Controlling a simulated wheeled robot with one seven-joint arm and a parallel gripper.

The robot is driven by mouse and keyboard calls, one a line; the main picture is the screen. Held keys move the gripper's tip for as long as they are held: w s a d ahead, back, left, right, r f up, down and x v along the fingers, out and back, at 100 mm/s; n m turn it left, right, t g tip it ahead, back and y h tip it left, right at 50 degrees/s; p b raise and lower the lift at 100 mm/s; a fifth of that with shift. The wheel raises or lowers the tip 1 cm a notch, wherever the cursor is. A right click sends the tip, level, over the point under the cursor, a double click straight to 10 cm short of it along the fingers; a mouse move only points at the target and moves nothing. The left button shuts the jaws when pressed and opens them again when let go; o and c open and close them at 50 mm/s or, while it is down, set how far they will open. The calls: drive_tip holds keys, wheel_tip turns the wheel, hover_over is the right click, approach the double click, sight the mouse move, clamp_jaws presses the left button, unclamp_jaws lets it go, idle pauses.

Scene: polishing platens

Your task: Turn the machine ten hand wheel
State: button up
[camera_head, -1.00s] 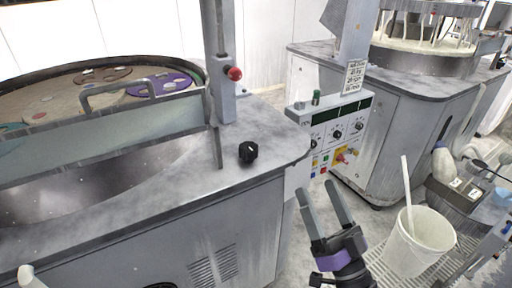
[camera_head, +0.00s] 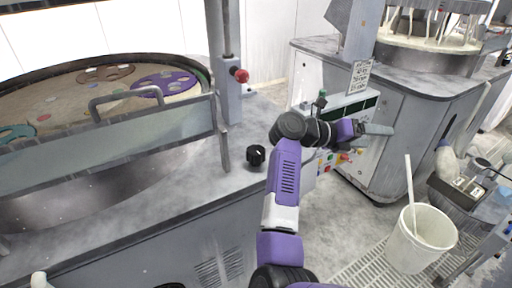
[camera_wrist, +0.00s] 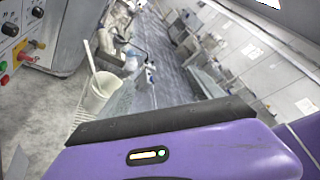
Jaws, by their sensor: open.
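A small black ribbed knob (camera_head: 256,156) sits on the grey machine top near its right edge. It is the most wheel-like part in view, but I cannot tell whether it is the machine ten hand wheel. A red ball knob (camera_head: 240,75) is on the upright post above it. No machine number is readable. My gripper (camera_head: 376,129) is open and empty, pointing right in front of the control panel, to the right of the black knob. In the wrist view, one dark finger and the purple housing fill the lower part.
The control panel (camera_head: 340,135) with dials and coloured buttons is partly hidden behind my arm. It also shows in the wrist view (camera_wrist: 28,32). A white bucket (camera_head: 421,240) with a stick stands on the floor grating at right. A second machine (camera_head: 425,105) stands behind.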

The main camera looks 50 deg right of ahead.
drive_tip(key=w+a+f+m+t+y, duration=0.1)
drive_tip(key=w+a+f+t+y, duration=0.1)
drive_tip(key=w+a+f+y, duration=0.3)
wheel_tip(320, 180, up, 6)
drive_tip(key=f+n+t+y+p, duration=0.1)
drive_tip(key=t+y, duration=0.6)
drive_tip(key=y, duration=0.1)
hover_over(256, 149)
drive_tip(key=shift+s+d+r, duration=0.1)
drive_tip(key=shift+s+r, duration=0.05)
drive_tip(key=shift+r, duration=0.1)
drive_tip(key=shift+f, duration=0.1)
wheel_tip(256, 149, down, 7)
drive_tip(key=shift+f+p, duration=0.2)
drive_tip(key=shift+p, duration=0.7)
drive_tip(key=c, duration=1.4)
drive_tip(key=shift+o, duration=0.2)
